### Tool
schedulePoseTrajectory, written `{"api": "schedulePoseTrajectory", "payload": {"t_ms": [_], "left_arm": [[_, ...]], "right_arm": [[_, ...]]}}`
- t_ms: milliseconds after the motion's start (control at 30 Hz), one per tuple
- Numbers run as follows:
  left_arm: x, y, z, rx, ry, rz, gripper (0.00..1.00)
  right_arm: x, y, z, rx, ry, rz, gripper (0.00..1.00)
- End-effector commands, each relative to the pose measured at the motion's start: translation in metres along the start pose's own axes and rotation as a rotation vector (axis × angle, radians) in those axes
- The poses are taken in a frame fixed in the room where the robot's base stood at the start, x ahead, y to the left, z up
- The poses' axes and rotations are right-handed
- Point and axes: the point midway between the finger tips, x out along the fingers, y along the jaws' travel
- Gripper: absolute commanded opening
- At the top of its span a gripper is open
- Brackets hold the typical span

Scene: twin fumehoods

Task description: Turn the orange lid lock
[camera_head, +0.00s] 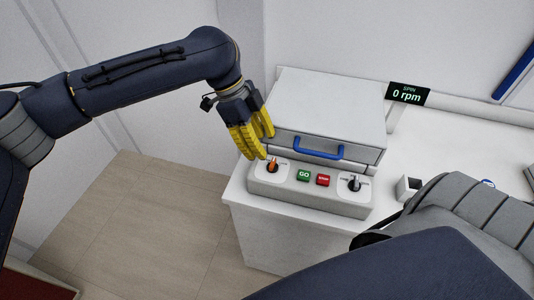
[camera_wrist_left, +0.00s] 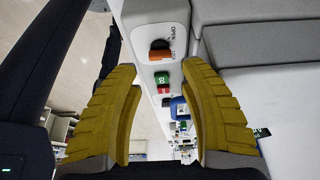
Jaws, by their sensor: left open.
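The orange lid lock (camera_head: 273,164) is a small knob on a white plate at the left end of the grey control panel (camera_head: 335,201). In the left wrist view the orange lock (camera_wrist_left: 160,56) shows beyond the gap between my fingers, beside the word OPEN. My left gripper (camera_head: 262,145), with yellow fingers, is open and empty, just above and to the left of the lock. It appears apart from the lock. The box (camera_head: 330,105) behind the panel has a closed lid with a blue handle (camera_head: 318,148). My right gripper is not in view.
A display (camera_head: 408,93) reads SPIN 0 rpm. A small white block (camera_head: 408,188) stands to the right. My right arm covers the lower right.

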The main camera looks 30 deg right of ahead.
Motion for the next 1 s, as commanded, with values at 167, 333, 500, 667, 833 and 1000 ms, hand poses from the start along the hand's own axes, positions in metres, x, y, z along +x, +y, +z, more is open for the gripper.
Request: {"api": "schedulePoseTrajectory", "payload": {"t_ms": [167, 333, 500, 667, 833, 1000], "left_arm": [[-0.028, 0.0, 0.001, -0.001, -0.002, -0.002, 0.42], [-0.045, 0.0, 0.001, -0.001, -0.003, -0.001, 0.42], [-0.052, 0.0, 0.001, -0.001, -0.002, 0.0, 0.42], [-0.054, 0.0, 0.001, -0.001, -0.001, 0.0, 0.42], [-0.054, 0.0, 0.001, -0.001, -0.001, 0.0, 0.44], [-0.066, -0.003, 0.002, 0.001, -0.02, -0.018, 0.24]], "right_arm": [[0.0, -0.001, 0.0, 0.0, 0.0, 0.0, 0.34], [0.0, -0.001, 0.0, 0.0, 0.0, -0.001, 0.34], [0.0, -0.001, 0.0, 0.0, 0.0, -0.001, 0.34], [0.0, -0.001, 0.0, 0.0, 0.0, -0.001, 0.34], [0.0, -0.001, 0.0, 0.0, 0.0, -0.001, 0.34], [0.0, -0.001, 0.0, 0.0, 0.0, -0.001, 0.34]]}}
